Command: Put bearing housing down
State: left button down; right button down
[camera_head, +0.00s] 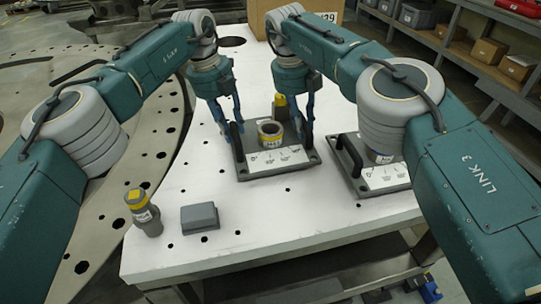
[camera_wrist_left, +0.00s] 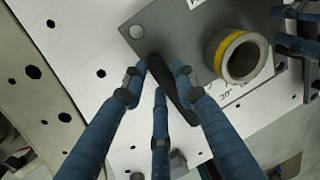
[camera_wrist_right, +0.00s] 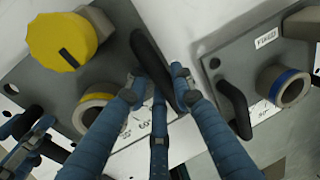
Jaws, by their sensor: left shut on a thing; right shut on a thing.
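The bearing housing is a grey plate (camera_head: 248,175) with a grey cylinder (camera_head: 270,133) that has a yellow band and a white printed label. My left gripper (camera_head: 234,122) is shut on its black left handle, which shows in the left wrist view (camera_wrist_left: 180,100). My right gripper (camera_head: 304,130) is shut on its black right handle, which shows in the right wrist view (camera_wrist_right: 148,55). A yellow knob (camera_wrist_right: 60,42) stands behind the cylinder. The plate looks level and is on or just above the white table (camera_head: 265,215); I cannot tell whether it touches.
A second housing plate (camera_head: 388,184) with a handle and a blue-banded cylinder (camera_wrist_right: 284,85) lies close to the right. A yellow-topped grey tool (camera_head: 144,213) and a grey block (camera_head: 200,218) stand at the table's front left. A cardboard box (camera_head: 300,8) is behind.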

pick_arm(q)
jog(key=c, duration=1.5)
grip_release()
jog(key=shift+s+d+r, duration=0.15)
jog(key=shift+d, duration=0.4)
jog(key=shift+c, duration=0.2)
pick_arm(e)
jog(key=c, duration=1.7)
grip_release()
jog(key=shift+a+f, duration=0.1)
jog(key=shift+a, duration=0.25)
pick_arm(q)
jog(key=shift+o, duration=0.8)
jog(key=shift+a, duration=0.1)
pick_arm(e)
jog(key=shift+o, duration=1.1)
pick_arm(q)
jog(key=shift+s+a+r, duration=0.1)
jog(key=shift+s, duration=0.05)
pick_arm(e)
jog(key=shift+s+d+r, duration=0.2)
jog(key=shift+r, duration=0.05)
pick_arm(q)
jog(key=shift+a, duration=0.1)
pick_arm(e)
jog(key=shift+w+d+f, duration=0.1)
jog(key=shift+w, duration=0.05)
